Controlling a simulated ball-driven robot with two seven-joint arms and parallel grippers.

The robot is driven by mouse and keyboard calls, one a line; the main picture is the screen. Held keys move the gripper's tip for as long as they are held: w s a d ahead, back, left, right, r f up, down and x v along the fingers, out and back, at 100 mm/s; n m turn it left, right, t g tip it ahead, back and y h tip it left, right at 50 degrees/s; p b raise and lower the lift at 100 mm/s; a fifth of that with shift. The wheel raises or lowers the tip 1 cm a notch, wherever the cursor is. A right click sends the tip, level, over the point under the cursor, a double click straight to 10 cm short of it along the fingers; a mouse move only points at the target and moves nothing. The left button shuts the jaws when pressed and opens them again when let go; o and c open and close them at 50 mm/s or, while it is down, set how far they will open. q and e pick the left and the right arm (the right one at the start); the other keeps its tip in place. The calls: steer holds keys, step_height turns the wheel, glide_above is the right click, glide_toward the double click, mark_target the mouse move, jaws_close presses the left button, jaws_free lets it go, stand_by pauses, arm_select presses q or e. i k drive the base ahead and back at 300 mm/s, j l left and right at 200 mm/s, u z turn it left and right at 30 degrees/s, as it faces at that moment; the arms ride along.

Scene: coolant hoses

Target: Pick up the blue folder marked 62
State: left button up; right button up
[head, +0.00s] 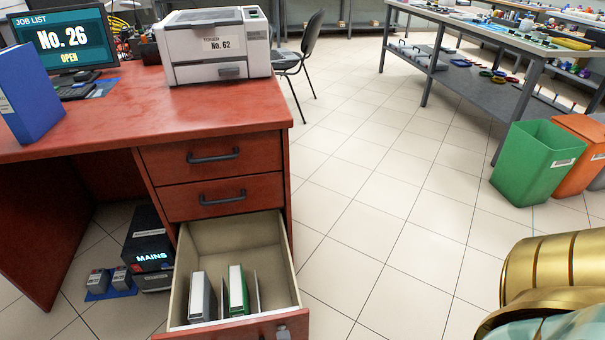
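A blue folder (28,95) stands upright on the red desk at the left edge, partly cut off by the frame. A small white label shows at its left edge, but no number can be read on it. A gold and pale-green part at the lower right looks like my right arm. No fingers of either gripper are in view.
The desk's bottom drawer (233,245) is pulled out, holding a grey folder (202,297) and a green one (238,292). The monitor (65,41) reads "No. 26 OPEN". A chair (300,58), green bin (538,163) and orange bin (582,155) stand on the tiled floor. Open floor lies between.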

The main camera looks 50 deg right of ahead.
mark_target(30, 105)
steer(key=z, duration=2.35)
steer(key=k+j+z, duration=0.15)
steer(key=j, duration=0.3)
steer(key=j+z, duration=0.15)
steer(key=j, duration=0.3)
steer(key=k+j+z, duration=0.2)
steer(key=j, duration=0.25)
steer(key=k+j+z, duration=0.15)
steer(key=j, duration=0.25)
steer(key=k+j+z, duration=0.15)
steer(key=j, duration=0.25)
steer(key=k+j, duration=0.15)
steer(key=j, duration=0.15)
steer(key=k+j, duration=0.1)
steer(key=j, duration=0.2)
steer(key=k+j, duration=0.15)
steer(key=j, duration=0.15)
steer(key=j+u, duration=0.15)
steer(key=u, duration=1.35)
